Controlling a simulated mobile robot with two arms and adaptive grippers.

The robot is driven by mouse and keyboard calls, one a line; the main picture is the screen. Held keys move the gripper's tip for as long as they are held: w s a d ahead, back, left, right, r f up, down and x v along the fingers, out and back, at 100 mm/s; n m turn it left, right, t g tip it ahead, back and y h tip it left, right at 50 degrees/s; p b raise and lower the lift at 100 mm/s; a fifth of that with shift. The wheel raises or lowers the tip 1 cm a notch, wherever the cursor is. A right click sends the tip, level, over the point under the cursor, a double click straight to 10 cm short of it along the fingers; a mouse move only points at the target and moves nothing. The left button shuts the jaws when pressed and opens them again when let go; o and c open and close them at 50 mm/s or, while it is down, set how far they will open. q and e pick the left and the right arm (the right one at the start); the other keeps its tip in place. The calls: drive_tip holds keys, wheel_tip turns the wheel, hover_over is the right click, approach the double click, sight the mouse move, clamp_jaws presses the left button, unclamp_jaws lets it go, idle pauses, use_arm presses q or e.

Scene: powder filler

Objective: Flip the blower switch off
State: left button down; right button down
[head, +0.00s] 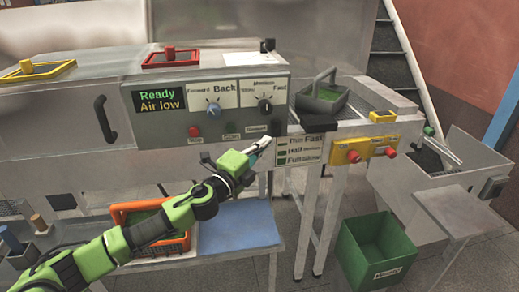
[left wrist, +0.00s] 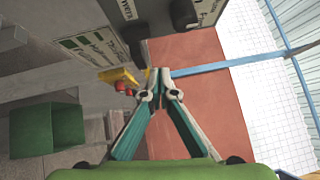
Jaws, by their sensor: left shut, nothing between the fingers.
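The control panel (head: 205,98) on the machine front has a display (head: 162,99) reading "Ready" and "Air low". It carries a blue knob (head: 213,109), a dark knob (head: 265,106), a red button (head: 195,132) and several small labels. A small dark switch (head: 276,126) sits at the panel's lower right; its label is too small to read surely, so I cannot tell if it is the blower switch. My left gripper (head: 264,141) is shut and empty, just below and left of that switch. In the left wrist view its fingertips (left wrist: 160,72) meet, with dark knob-like parts above. My right gripper is out of view.
A label plate (head: 304,150) and a yellow box with red buttons (head: 362,149) lie right of the gripper. A green bin (head: 378,250) stands on the floor at right.

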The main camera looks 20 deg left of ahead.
use_arm(q)
drive_tip(key=shift+v, duration=1.05)
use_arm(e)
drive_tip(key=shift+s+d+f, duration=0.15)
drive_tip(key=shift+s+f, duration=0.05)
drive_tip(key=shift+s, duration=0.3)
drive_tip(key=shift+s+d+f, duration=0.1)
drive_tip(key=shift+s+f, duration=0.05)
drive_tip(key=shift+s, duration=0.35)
use_arm(q)
drive_tip(key=shift+s+r, duration=0.1)
drive_tip(key=shift+r, duration=0.1)
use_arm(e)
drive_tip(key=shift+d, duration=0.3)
use_arm(q)
drive_tip(key=shift+a, duration=0.1)
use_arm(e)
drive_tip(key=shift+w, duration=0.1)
